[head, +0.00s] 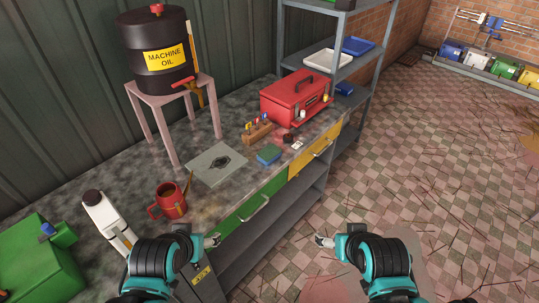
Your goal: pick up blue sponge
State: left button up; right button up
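A small blue sponge with a green top (268,155) lies on the grey workbench (222,205), near its front edge. It sits right of a grey plate and below a wooden holder. My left gripper (212,241) is over the bench's front side, lower left of the sponge and well apart from it. My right gripper (325,241) is out over the floor, lower right of the sponge. Both grippers are small in view, and I cannot tell how far their fingers are apart. I see nothing held in either.
A red toolbox (296,97), wooden holder (257,132), grey plate (216,164) and red mug (169,200) stand on the bench. A black oil drum (150,35) rests on a pink stand. A grey shelf (341,70) is behind. The checkered floor at right is open.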

aim_at(268, 155)
jog(key=i+u, duration=0.1)
jog(key=u, duration=0.35)
jog(key=l+u, duration=0.15)
jog(key=u, duration=0.3)
jog(key=i+l+u, duration=0.1)
jog(key=u, duration=0.4)
jog(key=l+u, duration=0.3)
jog(key=l, duration=0.4)
jog(key=l+u, duration=0.35)
jog(key=l, duration=0.9)
jog(key=i, duration=0.05)
